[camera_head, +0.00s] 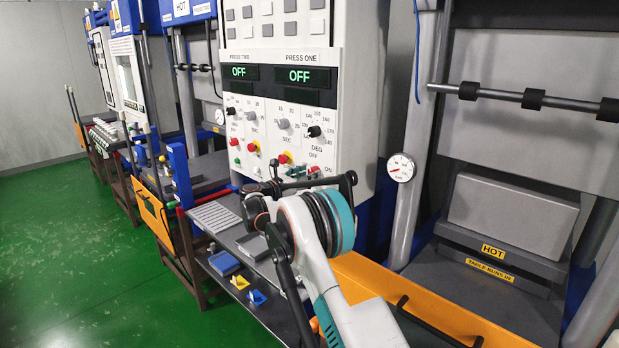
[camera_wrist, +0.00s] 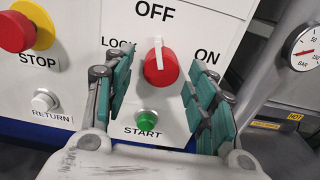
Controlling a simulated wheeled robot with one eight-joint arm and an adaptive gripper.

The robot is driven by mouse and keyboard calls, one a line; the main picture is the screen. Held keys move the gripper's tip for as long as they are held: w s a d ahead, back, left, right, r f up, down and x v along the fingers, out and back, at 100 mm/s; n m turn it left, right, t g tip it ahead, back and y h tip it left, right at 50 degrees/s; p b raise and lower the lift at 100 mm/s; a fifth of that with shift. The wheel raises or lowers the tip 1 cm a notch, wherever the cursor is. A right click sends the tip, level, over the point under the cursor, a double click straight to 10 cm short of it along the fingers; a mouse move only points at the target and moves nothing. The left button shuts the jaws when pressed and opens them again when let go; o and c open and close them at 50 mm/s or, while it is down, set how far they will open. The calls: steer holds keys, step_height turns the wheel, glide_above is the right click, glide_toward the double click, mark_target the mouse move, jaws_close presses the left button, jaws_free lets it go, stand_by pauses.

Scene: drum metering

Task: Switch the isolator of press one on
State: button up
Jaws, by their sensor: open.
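The isolator of press one is a red rotary knob (camera_wrist: 160,70) on the white panel, its white pointer standing almost upright at OFF. LOCK is printed to its left and ON to its right. My gripper (camera_wrist: 155,78) is open, with one teal-padded finger on each side of the knob and a visible gap to it. In the head view my gripper (camera_head: 302,173) is at the lower right of the control panel (camera_head: 361,110), and the knob is small and partly hidden there. The press one display (camera_head: 303,76) reads OFF.
Below the knob is a green START button (camera_wrist: 146,117). To the left are a red STOP mushroom (camera_wrist: 14,32) on yellow and a white RETURN button (camera_wrist: 44,101). A pressure gauge (camera_head: 401,168) stands right of the panel. A press marked HOT (camera_head: 493,250) is at the right.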

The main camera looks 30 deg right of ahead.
steer(key=shift+w+d, duration=0.15)
steer(key=shift+d, duration=0.4)
steer(key=c, duration=1.1)
steer(key=shift+o, duration=0.3)
steer(key=shift+m, duration=0.3)
steer(key=shift+w+r+m+b, duration=0.1)
steer(key=shift+m+b, duration=0.25)
steer(key=shift+m, duration=8.35)
